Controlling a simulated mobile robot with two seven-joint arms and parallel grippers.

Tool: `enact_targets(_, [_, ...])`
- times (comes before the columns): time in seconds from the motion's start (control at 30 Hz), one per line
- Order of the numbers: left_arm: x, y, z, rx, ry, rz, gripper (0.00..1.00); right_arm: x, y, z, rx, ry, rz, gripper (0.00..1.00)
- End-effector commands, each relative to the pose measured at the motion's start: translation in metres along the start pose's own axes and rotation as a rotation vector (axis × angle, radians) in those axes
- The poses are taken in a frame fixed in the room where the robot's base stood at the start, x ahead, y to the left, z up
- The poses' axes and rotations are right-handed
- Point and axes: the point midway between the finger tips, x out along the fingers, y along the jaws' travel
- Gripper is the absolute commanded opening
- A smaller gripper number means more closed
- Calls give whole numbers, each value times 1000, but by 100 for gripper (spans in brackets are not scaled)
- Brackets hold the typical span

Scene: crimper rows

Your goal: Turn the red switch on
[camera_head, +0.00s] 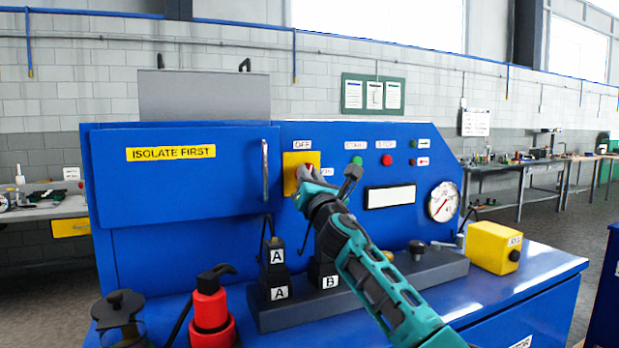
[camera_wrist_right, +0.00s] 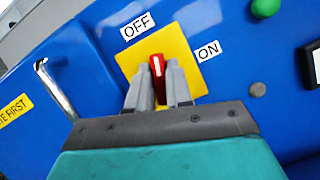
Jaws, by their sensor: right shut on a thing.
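The red switch (camera_wrist_right: 157,66) sits on a yellow plate (camera_wrist_right: 186,48) on the blue machine panel. In the right wrist view the OFF label is at the plate's upper left and the ON label at its right. The switch handle points up toward the OFF side in that tilted view. My right gripper (camera_wrist_right: 158,76) has its two grey fingers on either side of the handle, shut on it. In the head view the yellow plate (camera_head: 290,172) is partly hidden by my right gripper (camera_head: 303,177), and the red handle is hardly visible. My left gripper is not in view.
A green button (camera_head: 357,160), a red button (camera_head: 387,160) and a pressure gauge (camera_head: 443,202) are right of the switch. A cover with a metal handle (camera_head: 265,170) is at its left. Below stand a red bottle (camera_head: 210,305), blocks marked A and B, and a yellow box (camera_head: 494,246).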

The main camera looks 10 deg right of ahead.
Motion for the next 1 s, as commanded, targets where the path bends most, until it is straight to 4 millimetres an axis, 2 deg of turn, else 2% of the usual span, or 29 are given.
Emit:
enact_targets(0.4, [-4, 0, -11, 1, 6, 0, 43, 0, 1, 1, 373, 0, -153, 0])
enact_targets(1.0, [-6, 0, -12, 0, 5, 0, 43, 0, 1, 1, 889, 0, -367, 0])
